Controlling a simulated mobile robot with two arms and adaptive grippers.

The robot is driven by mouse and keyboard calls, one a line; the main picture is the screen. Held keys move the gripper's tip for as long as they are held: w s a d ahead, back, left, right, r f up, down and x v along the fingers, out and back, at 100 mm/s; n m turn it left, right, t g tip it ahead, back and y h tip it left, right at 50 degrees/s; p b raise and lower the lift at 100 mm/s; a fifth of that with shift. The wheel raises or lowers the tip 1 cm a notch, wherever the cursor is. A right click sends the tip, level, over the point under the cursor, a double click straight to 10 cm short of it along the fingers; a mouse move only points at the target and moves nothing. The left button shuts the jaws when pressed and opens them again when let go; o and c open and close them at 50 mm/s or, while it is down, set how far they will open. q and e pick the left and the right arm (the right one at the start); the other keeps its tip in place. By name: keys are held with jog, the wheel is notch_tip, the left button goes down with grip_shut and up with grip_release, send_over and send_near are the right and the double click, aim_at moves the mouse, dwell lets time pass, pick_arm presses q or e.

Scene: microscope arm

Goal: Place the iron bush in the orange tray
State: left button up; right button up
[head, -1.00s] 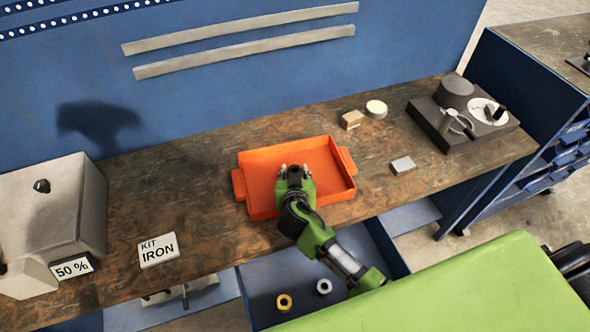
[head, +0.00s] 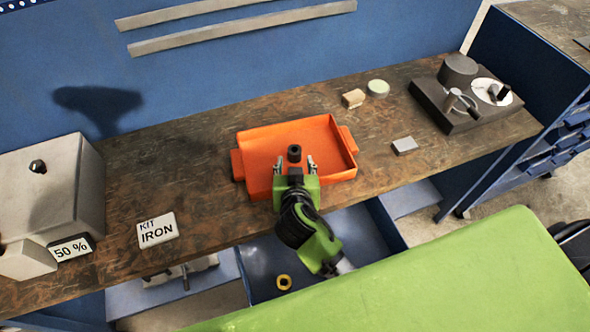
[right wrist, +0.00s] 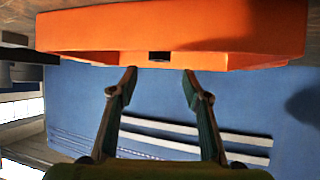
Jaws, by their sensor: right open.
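The orange tray (head: 345,172) sits on the bench and shows upside down across the top of the right wrist view (right wrist: 90,32). The iron bush, a small dark cylinder (head: 294,153), stands upright in the tray, just past my fingertips. Its dark top peeks over the tray rim in the right wrist view (right wrist: 159,57). My right gripper (head: 295,165) is open and empty at the tray's near side, its two fingers spread apart (right wrist: 160,75). My left gripper is not in view.
A "KIT IRON" sign (head: 157,231) and a grey box with a 50 % label (head: 55,190) stand left. Right are small blocks (head: 404,146), a round pale disc (head: 378,88) and a dark fixture (head: 450,110).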

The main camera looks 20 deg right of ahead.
jog(key=shift+v, duration=1.6)
jog(key=shift+d, duration=0.1)
